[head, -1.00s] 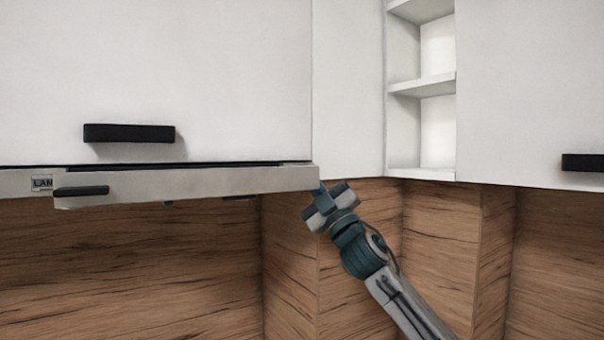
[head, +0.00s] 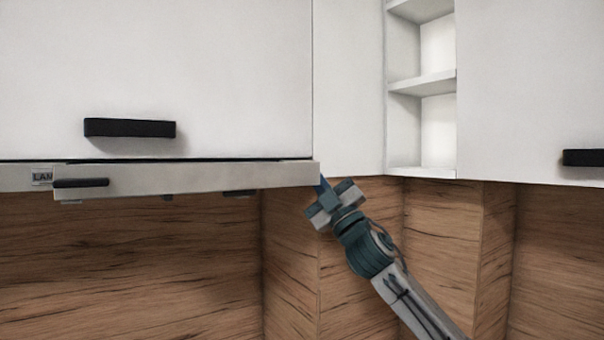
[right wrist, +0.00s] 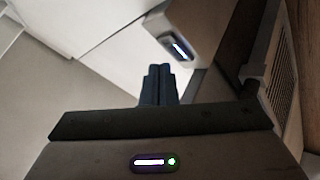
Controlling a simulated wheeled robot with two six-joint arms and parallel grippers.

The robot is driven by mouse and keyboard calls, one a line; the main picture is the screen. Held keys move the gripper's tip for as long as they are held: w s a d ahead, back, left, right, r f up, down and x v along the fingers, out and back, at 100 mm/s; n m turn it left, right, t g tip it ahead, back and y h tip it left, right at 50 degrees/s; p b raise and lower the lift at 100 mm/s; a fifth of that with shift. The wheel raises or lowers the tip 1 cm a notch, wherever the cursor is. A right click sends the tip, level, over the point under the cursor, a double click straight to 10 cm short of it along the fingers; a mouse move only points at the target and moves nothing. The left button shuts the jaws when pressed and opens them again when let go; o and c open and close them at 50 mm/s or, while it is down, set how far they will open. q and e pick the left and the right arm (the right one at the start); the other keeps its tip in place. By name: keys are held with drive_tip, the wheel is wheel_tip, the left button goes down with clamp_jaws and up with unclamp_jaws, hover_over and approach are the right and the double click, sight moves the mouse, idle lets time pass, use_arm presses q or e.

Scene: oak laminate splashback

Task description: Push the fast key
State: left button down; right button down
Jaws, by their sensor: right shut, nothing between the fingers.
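A slim grey range hood (head: 220,176) runs under the white wall cabinet in the head view, with a black bar handle on its front. My right gripper (head: 322,185) is just below and beside the hood's right end, fingers pointing up toward it. In the right wrist view the shut, dark blue fingers (right wrist: 158,70) are empty. A grey block with a small lit blue-white strip (right wrist: 180,49) is just beyond the fingertips, apart from them in that picture. I cannot read any key labels, so the fast key is not identifiable. My left gripper is out of view.
The white cabinet (head: 200,60) with a black handle (head: 130,128) is above the hood. Open shelves (head: 422,85) are to the right. The oak splashback (head: 130,260) is behind. A slotted grille (right wrist: 282,90) shows at the right wrist view's right.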

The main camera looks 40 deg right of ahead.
drive_tip(key=s+b, duration=0.1)
drive_tip(key=s, duration=0.1)
drive_tip(key=s+b, duration=0.3)
drive_tip(key=b, duration=0.1)
drive_tip(key=shift+s+a, duration=0.3)
drive_tip(key=shift+s, duration=0.1)
